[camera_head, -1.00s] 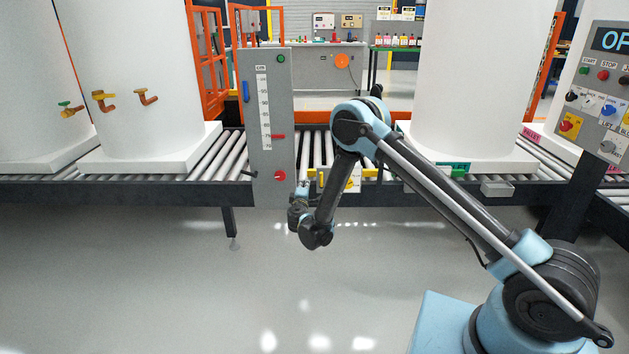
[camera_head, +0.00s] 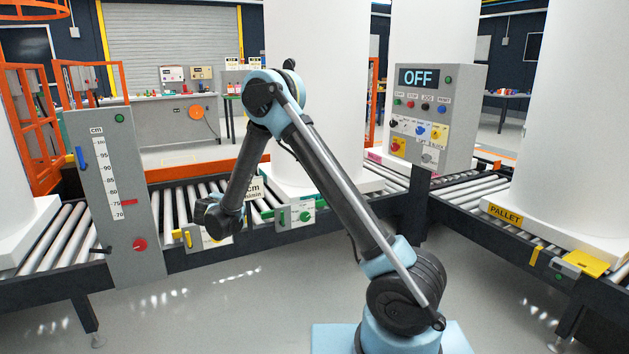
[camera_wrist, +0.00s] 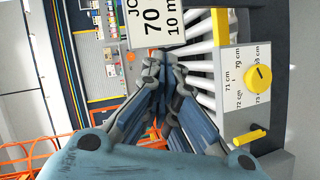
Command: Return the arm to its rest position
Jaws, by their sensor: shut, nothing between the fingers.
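My gripper (camera_wrist: 164,62) shows in the wrist view with its two blue-grey fingers shut, the tips together and nothing between them. In the head view my arm rises from its base at the lower right to a high elbow, then bends down to the left. Its wrist end hangs in front of the roller conveyor (camera_head: 180,200); the fingers cannot be made out there. In the wrist view a white sign reading 70 (camera_wrist: 153,22) is just beyond the fingertips; contact cannot be told. A yellow dial (camera_wrist: 258,78) with cm marks is to the right.
A grey cm scale post (camera_head: 118,240) stands left of my wrist. A control panel (camera_head: 432,115) reading OFF stands right of my arm. Large white tanks (camera_head: 318,90) stand on the conveyor. A yellow pallet label (camera_head: 505,216) is at right. The floor in front is clear.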

